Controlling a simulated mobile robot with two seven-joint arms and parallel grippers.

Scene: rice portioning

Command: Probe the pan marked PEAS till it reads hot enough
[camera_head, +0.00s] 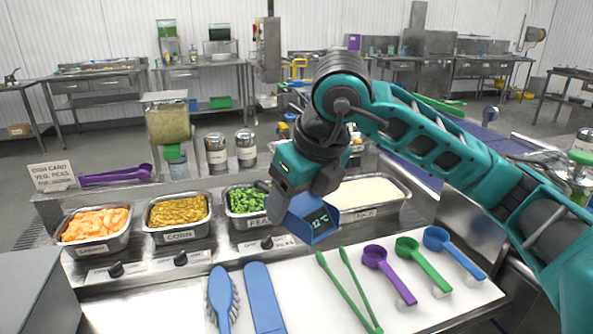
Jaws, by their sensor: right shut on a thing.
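The pan of green peas (246,199) stands in the counter row, third from the left. Its front label is partly hidden behind my right gripper (290,207). That gripper is shut on a blue thermometer (313,224) with a small dark display, held at the pan's front right corner. The display seems to read about 12 °C, but the digits are tiny. I cannot see the probe tip or tell whether it touches the peas. My left gripper is not in view.
Pans of carrots (97,224), corn (178,212) and rice (365,192) flank the peas. On the white board lie a blue brush (221,298), a blue spatula (263,298), green tongs (345,288) and purple, green and blue scoops (455,250). A dish card (52,175) stands at left.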

